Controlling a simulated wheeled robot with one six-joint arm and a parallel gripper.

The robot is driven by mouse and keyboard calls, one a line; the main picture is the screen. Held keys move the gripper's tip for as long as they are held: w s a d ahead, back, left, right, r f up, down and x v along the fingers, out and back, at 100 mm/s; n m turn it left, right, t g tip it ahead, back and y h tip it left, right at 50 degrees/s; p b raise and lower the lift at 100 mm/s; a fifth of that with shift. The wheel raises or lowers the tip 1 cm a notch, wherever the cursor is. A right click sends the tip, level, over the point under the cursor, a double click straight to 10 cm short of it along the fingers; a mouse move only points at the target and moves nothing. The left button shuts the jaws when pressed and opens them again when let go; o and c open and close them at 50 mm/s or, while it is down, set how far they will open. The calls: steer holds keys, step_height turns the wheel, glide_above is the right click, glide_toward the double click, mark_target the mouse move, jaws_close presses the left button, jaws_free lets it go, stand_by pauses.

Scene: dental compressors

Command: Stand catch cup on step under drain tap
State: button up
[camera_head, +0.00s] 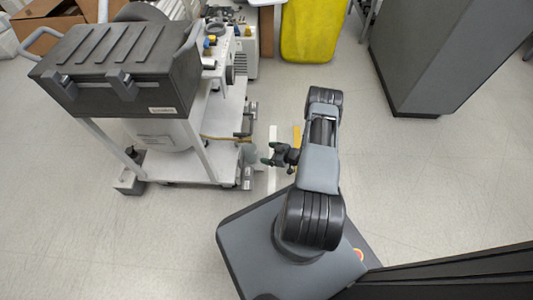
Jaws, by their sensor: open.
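A small grey-green, translucent shape, likely the catch cup (250,153), shows at the right side of the compressor cart, just left of my gripper. My gripper (266,154) points left with its fingers apart. A narrow gap seems to separate the fingertips from the cup, and nothing shows between them. A small dark fitting, perhaps the drain tap (242,135), shows above the cup in the picture. I cannot tell the step for certain; small grey blocks (247,180) stand below the cup at the cart's edge.
The white cart (205,150) carries a dark case (125,65) and stands left of my arm. White and yellow strips (297,137) lie on the floor beneath my arm. A yellow bin (313,30) and grey cabinet (430,60) stand behind. Floor at right is clear.

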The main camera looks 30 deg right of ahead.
steer(key=w+d+r+g+h, duration=0.1)
steer(key=w+d+r+h, duration=0.25)
steer(key=r, duration=0.35)
steer(key=w+d+r+h, duration=0.2)
steer(key=w+r, duration=0.2)
steer(key=r, duration=0.2)
step_height(320, 180, up, 14)
steer(key=a+m+g+h, duration=0.2)
steer(key=m+h, duration=0.1)
steer(key=h, duration=0.1)
steer(key=s+a+r+m+g, duration=0.1)
steer(key=s+a+r, duration=0.4)
steer(key=s, duration=0.2)
steer(key=s+a+r+m+g+y, duration=0.1)
steer(key=s+a+r, duration=0.3)
steer(key=s, duration=0.4)
steer(key=s+a+r+m+g, duration=0.2)
steer(key=s+a+r+g, duration=0.1)
steer(key=s+a+r, duration=0.2)
steer(key=shift+s+a+r, duration=0.35)
steer(key=shift+s+a, duration=0.35)
steer(key=shift+s, duration=0.5)
steer(key=shift+y, duration=0.25)
